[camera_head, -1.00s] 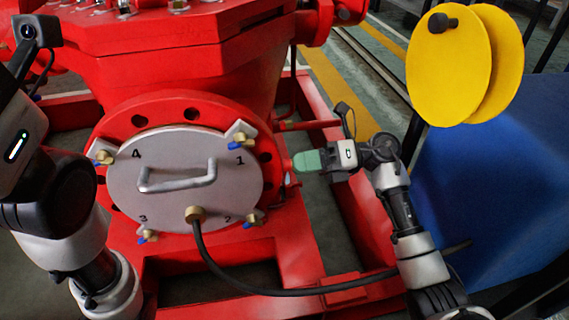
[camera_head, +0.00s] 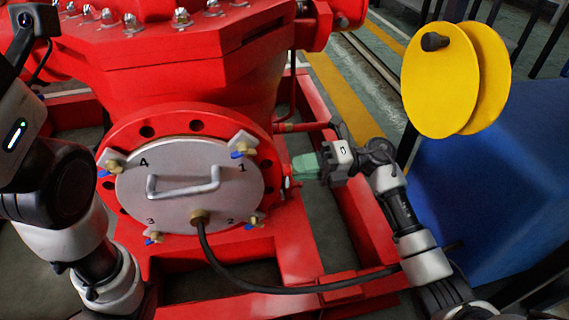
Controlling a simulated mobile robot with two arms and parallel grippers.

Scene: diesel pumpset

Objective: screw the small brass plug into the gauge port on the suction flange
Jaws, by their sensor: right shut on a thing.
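The red suction flange (camera_head: 197,126) is closed by a round grey cover plate (camera_head: 190,208) with a handle and corners numbered 1 to 4. My right gripper (camera_head: 299,169), with green fingers, is at the right side of the flange, near its rim by corner 1. It is shut, with its fingertips pointing left at the small fittings (camera_head: 287,183) on the flange's side. The small brass plug cannot be made out; the fingers hide what they hold. The gauge port is also hidden there. My left arm stands at the left edge; its fingers are out of view.
A black hose (camera_head: 225,269) runs from the plate's lower fitting to the right, below my right arm. Yellow discs (camera_head: 440,85) and a blue block (camera_head: 490,190) stand at the right. Red frame beams (camera_head: 350,215) lie below the right gripper.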

